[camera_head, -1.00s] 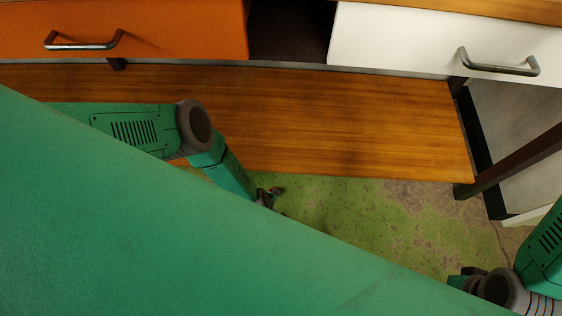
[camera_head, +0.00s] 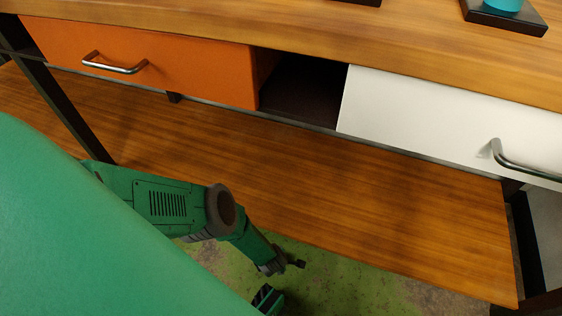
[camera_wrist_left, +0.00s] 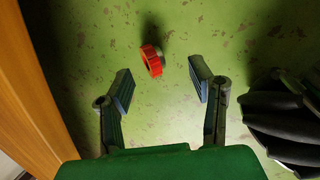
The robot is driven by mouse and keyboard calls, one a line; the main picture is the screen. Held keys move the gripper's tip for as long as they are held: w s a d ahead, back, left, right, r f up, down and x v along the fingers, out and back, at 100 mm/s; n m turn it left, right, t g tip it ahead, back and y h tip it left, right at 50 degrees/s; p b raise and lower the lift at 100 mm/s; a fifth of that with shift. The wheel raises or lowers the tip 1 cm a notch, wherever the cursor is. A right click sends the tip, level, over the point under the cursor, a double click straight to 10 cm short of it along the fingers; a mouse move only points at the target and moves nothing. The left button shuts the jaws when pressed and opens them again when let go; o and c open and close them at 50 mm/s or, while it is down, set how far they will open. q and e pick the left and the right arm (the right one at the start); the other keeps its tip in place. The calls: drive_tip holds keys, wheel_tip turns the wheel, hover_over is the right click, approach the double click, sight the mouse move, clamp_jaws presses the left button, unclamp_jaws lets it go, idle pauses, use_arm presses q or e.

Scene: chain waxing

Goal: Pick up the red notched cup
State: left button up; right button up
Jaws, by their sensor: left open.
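The red notched cup (camera_wrist_left: 152,61) shows in the left wrist view, on the green floor and beyond my fingertips. A grey part shows at its right side; I cannot tell whether the cup lies on its side. My left gripper (camera_wrist_left: 161,84) is open and empty, with its fingers spread and the cup seen between and past them. In the head view my left gripper (camera_head: 294,264) is small and low over the floor in front of the wooden shelf. The cup does not show in the head view. My right gripper is out of view.
A low wooden shelf (camera_head: 330,195) runs under a workbench (camera_head: 250,28) with an orange drawer (camera_head: 170,62) and a white drawer (camera_head: 440,125). A wooden edge (camera_wrist_left: 30,95) stands left in the wrist view, a dark ridged object (camera_wrist_left: 280,120) at right. Floor (camera_wrist_left: 215,25) around the cup is clear.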

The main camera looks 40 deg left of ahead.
use_arm(q)
drive_tip(key=shift+f, duration=0.25)
drive_tip(key=shift+w+a+f, duration=0.1)
drive_tip(key=shift+a+f, duration=0.1)
drive_tip(key=f+b, duration=0.1)
drive_tip(key=w+a+f+b, duration=0.1)
drive_tip(key=b, duration=0.1)
drive_tip(key=f+b, duration=0.1)
drive_tip(key=f, duration=0.1)
drive_tip(key=shift+w+a+f, duration=0.1)
drive_tip(key=shift+w+a, duration=0.15)
drive_tip(key=shift+a, duration=0.15)
drive_tip(key=shift+w+d+f+b, duration=0.1)
drive_tip(key=shift+f+b, duration=0.1)
drive_tip(key=shift+b, duration=0.2)
drive_tip(key=shift+w+d+r, duration=0.1)
drive_tip(key=shift+d, duration=0.1)
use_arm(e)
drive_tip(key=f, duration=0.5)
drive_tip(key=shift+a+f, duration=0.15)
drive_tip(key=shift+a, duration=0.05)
use_arm(q)
drive_tip(key=shift+a, duration=0.25)
clamp_jaws()
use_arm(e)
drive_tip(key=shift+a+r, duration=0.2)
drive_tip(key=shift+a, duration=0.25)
